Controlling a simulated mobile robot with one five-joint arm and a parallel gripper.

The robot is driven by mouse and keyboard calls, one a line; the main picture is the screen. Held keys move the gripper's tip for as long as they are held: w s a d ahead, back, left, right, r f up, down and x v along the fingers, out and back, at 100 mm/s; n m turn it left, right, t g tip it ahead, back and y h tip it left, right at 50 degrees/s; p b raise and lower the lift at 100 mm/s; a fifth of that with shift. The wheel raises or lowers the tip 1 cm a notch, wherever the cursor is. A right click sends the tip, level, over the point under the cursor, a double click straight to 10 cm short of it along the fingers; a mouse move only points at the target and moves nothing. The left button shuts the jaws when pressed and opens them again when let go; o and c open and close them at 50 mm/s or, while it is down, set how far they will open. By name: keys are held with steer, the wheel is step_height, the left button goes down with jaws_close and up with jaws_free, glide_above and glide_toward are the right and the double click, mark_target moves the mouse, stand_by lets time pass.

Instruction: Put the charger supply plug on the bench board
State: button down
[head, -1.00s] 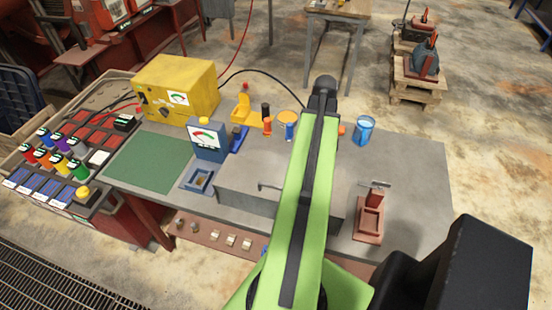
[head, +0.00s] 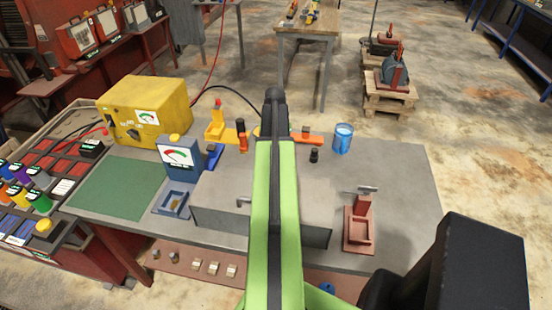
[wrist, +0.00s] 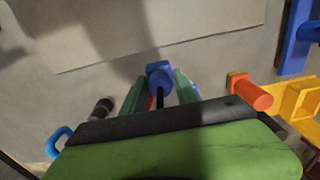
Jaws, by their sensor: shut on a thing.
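A blue plug (wrist: 159,76) is between the green fingers of my gripper (wrist: 161,88) in the wrist view. My gripper is shut on it, above the grey bench. In the head view my own arm hides the fingers and the plug. A low reddish-brown board (head: 185,260) with several small fittings runs along the front of the bench (head: 405,190), below its top. A blue fitting (head: 328,288) shows at its right. I cannot tell for certain that this is the bench board.
An orange plug (wrist: 250,92) and yellow stand (wrist: 298,101) are close right of my gripper; a black cylinder (wrist: 103,108) is at left. The green mat (head: 112,188) is clear.

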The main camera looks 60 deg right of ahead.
step_height(320, 180, down, 4)
steer(key=b, duration=0.2)
steer(key=shift+r+b, duration=0.15)
steer(key=shift+b, duration=0.15)
steer(key=shift+r, duration=0.2)
steer(key=shift+f, duration=0.15)
steer(key=c, duration=0.9)
jaws_free()
step_height(320, 180, up, 12)
steer(key=p, duration=1.2)
steer(key=shift+r+p, duration=0.25)
steer(key=shift+p, duration=0.1)
steer(key=shift+o, duration=0.3)
steer(key=shift+r, duration=0.15)
step_height(320, 180, up, 4)
steer(key=r+p, duration=0.1)
steer(key=p, duration=0.4)
steer(key=f+b, duration=1.3)
steer(key=shift+d+f, duration=0.3)
